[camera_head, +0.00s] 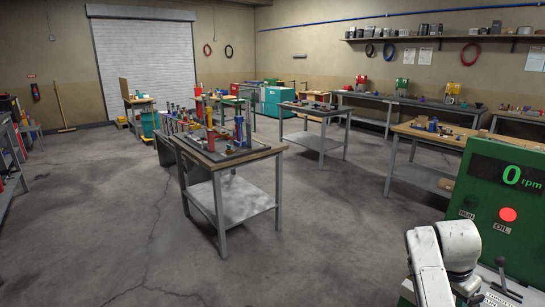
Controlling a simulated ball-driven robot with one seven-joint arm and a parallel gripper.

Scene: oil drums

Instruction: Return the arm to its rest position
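A scuffed white, rounded jointed part of my arm (445,258) shows at the lower right, in front of the green machine. It is bent, with one section reaching down out of the bottom edge. My gripper is not in view, so whether it holds anything cannot be seen.
A metal workbench (228,205) with tools stands mid-floor. Open concrete floor lies at left and centre front.

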